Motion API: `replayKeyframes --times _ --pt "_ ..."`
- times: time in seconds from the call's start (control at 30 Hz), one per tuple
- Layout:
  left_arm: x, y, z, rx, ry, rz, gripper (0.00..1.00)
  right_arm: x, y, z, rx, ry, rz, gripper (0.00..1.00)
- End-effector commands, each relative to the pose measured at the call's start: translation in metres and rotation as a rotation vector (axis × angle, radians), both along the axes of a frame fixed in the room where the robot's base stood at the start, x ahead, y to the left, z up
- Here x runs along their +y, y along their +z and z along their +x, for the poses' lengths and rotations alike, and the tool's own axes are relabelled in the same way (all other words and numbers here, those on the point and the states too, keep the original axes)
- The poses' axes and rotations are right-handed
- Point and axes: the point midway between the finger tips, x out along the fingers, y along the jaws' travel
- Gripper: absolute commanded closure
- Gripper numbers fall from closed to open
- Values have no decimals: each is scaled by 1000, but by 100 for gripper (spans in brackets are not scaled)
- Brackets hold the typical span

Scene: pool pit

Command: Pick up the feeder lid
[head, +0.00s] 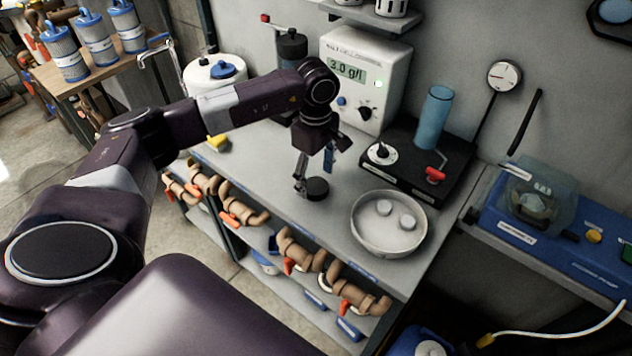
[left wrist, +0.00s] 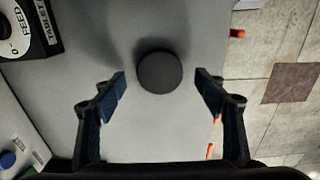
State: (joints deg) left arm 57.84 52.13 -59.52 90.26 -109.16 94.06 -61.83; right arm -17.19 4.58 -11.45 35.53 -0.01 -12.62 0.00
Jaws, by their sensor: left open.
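The feeder lid appears to be the small dark round disc (head: 317,189) lying flat on the grey bench. It also shows in the left wrist view (left wrist: 159,72), upper middle. My left gripper (head: 314,172) points down over the bench, close to the lid. In the left wrist view its open fingers (left wrist: 160,88) stand to either side, with the lid centred just beyond the tips and not gripped. The tablet feeder (head: 405,160), a black base with a blue cylinder, stands right of the lid. My right gripper is not in view.
A round dish (head: 374,242) with two white tablets sits right of the lid. A white meter (head: 362,75) reading 3.0 g/l stands behind. A yellow block (head: 218,143) lies left. Pipes with orange-red valves (head: 290,262) run below the front edge. Bench around the lid is clear.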

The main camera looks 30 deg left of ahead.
Motion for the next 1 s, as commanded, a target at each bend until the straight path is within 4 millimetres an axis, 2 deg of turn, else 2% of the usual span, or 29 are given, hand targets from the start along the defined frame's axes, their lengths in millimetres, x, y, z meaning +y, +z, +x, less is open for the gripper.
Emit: replayKeyframes --times 0.17,0.4,0.8,1.0 --pt "-1 -17 0 0 -1 -2 34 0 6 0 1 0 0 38" --pt "-1 -19 0 -1 -1 -2 35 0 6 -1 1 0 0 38" --pt "-1 -18 0 -2 -1 -2 78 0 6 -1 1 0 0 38" --pt "-1 -18 0 -2 -1 -2 78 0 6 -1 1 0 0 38"
